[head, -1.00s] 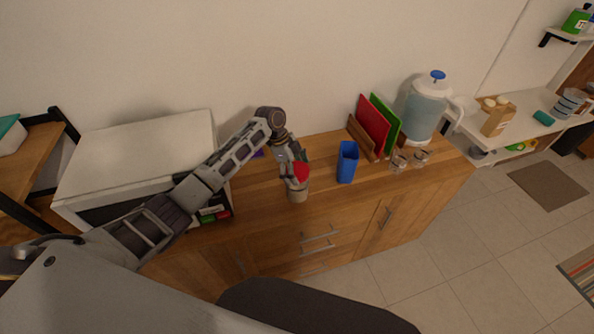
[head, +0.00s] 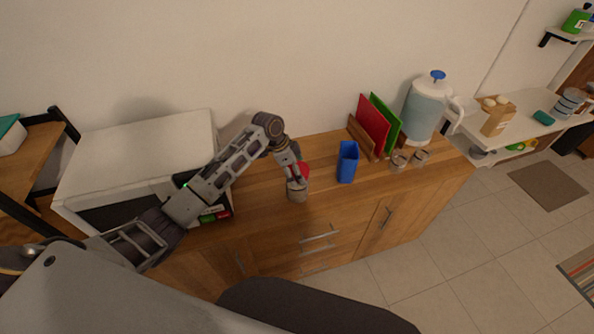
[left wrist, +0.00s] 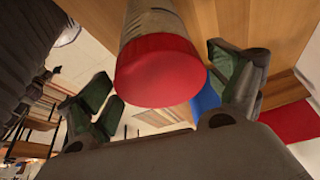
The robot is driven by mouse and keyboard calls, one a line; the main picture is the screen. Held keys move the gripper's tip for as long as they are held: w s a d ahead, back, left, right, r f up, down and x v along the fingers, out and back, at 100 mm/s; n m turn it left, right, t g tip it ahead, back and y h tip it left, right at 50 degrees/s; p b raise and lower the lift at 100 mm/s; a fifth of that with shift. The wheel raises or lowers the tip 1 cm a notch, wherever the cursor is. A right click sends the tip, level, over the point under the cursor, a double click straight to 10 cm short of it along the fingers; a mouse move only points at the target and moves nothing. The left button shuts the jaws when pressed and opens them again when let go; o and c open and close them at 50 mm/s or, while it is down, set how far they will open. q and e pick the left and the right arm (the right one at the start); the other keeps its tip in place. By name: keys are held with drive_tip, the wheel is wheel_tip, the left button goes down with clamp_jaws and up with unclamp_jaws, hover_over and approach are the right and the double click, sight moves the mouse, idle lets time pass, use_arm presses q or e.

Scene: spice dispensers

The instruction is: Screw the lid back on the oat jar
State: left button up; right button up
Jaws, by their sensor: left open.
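The oat jar (head: 297,195) stands upright near the front edge of the wooden cabinet top. Its red lid (head: 304,170) is partly hidden by my left gripper (head: 297,180). In the left wrist view the red lid (left wrist: 160,72) covers the end of the pale jar body (left wrist: 149,20); whether it is screwed tight cannot be told. My left gripper (left wrist: 165,78) is open, with one finger on either side of the lid and gaps showing in that view. My right gripper is not in view.
A blue container (head: 347,162) stands just right of the jar. Behind it are red and green boards (head: 373,127) in a wooden holder. Two small glass jars (head: 399,161) and a water dispenser (head: 427,108) stand further right. A white appliance (head: 140,155) is on the left.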

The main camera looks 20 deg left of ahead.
use_arm(q)
drive_tip(key=shift+c, duration=0.5)
drive_tip(key=c, duration=0.9)
drive_tip(key=shift+o, duration=0.2)
drive_tip(key=shift+f+m+g+b, duration=0.1)
drive_tip(key=shift+m+g+b, duration=0.65)
drive_tip(key=shift+m, duration=1.35)
drive_tip(key=shift+m+g+b, duration=1)
drive_tip(key=shift+m+g, duration=0.05)
drive_tip(key=shift+m, duration=1.45)
drive_tip(key=shift+f+m+g+y+b, duration=0.1)
drive_tip(key=shift+m+g+y+b, duration=0.25)
drive_tip(key=shift+m+b, duration=0.65)
drive_tip(key=shift+m+g+y+b, duration=0.15)
drive_tip(key=shift+m+g+b, duration=0.3)
drive_tip(key=shift+m, duration=0.95)
drive_tip(key=shift+m+y+b, duration=0.3)
drive_tip(key=shift+m+b, duration=0.05)
drive_tip(key=shift+m, duration=0.35)
